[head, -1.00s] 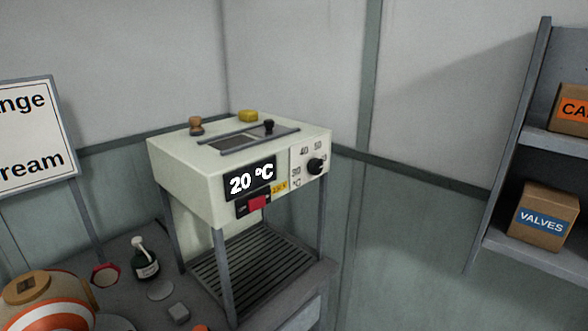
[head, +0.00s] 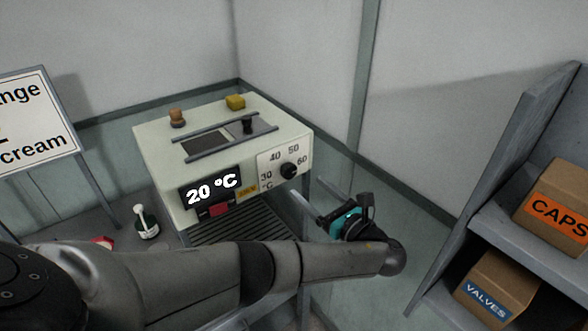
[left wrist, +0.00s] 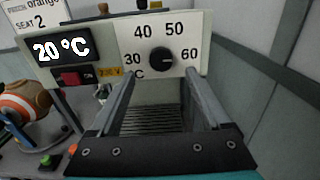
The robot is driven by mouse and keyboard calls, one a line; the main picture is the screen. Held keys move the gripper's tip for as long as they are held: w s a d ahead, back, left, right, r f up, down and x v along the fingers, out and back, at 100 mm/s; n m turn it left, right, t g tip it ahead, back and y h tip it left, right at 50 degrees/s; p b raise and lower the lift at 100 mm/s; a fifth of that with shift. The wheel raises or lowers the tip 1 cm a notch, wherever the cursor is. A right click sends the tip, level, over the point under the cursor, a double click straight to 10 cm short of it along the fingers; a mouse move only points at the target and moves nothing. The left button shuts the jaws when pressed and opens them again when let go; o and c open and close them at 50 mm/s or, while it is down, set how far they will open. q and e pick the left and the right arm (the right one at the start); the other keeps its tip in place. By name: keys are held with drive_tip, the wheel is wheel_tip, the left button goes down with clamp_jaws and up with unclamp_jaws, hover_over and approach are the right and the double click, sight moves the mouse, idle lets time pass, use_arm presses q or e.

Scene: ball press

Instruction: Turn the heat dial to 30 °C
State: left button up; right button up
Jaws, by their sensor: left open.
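The heat dial is a black round knob (head: 289,171) on the white front panel of the cream press (head: 160,150). The numbers 30, 40, 50 and 60 stand around it. The display (head: 211,188) reads 20 °C. My left gripper (head: 312,203) is open and empty, in front of the panel and a little below the dial. In the left wrist view its two fingers (left wrist: 160,85) spread to either side below the knob, apart from it. My right gripper is not in view.
A red switch (head: 220,209) sits below the display. A slatted tray (head: 225,232) lies under the press. Shelves with a CAPS box (head: 555,207) and a VALVES box (head: 495,290) stand at right.

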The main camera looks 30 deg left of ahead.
sight(291, 172)
use_arm(q)
drive_tip(key=x, duration=0.7)
drive_tip(key=shift+w+a, duration=0.1)
clamp_jaws()
idle(0.6)
